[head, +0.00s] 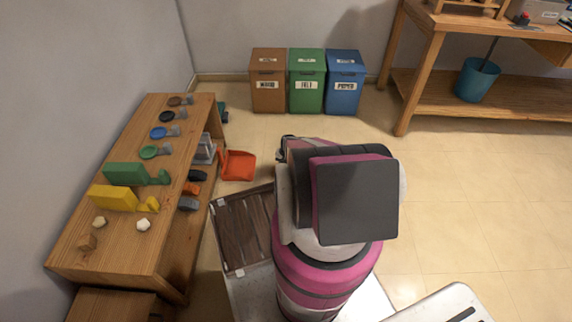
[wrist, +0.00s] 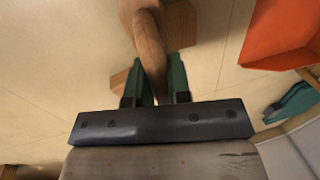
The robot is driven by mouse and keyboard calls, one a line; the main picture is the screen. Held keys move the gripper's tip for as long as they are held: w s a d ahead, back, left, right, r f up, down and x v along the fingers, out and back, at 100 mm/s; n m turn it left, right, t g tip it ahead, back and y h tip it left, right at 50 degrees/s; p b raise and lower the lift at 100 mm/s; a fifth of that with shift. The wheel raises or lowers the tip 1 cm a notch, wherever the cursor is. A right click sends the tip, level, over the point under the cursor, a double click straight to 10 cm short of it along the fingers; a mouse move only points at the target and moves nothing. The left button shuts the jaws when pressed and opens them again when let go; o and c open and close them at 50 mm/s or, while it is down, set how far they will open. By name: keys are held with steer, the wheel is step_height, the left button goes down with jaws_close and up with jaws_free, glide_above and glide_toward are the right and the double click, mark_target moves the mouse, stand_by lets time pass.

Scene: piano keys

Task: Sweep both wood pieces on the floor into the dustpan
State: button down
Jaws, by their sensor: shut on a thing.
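My gripper (wrist: 156,72) shows in the wrist view with its two teal fingers shut on a brown wooden handle (wrist: 146,32), likely a brush's. The handle runs up to the top edge, and its far end is out of view. One wood piece (wrist: 181,24) shows right of the handle near the top. Another wooden surface (wrist: 120,80) shows beside the left finger, partly hidden; I cannot tell its full shape. The orange dustpan (wrist: 283,35) is at the upper right, apart from the gripper; in the head view the dustpan (head: 238,166) lies on the floor. My arm hides the gripper there.
A wooden table (head: 172,225) with coloured items stands left of the dustpan. Brown, green (head: 306,82) and blue bins stand at the back wall. A workbench (head: 470,95) is at the back right. Open floor (head: 470,190) lies on the right.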

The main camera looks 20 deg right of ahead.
steer(key=shift+w+a, duration=2.3)
steer(key=shift+a, duration=2.75)
steer(key=shift+w+a, duration=2.25)
steer(key=shift+a, duration=2.8)
step_height(320, 180, up, 6)
steer(key=d, duration=0.2)
steer(key=shift+s+r, duration=0.25)
steer(key=shift+s, duration=0.2)
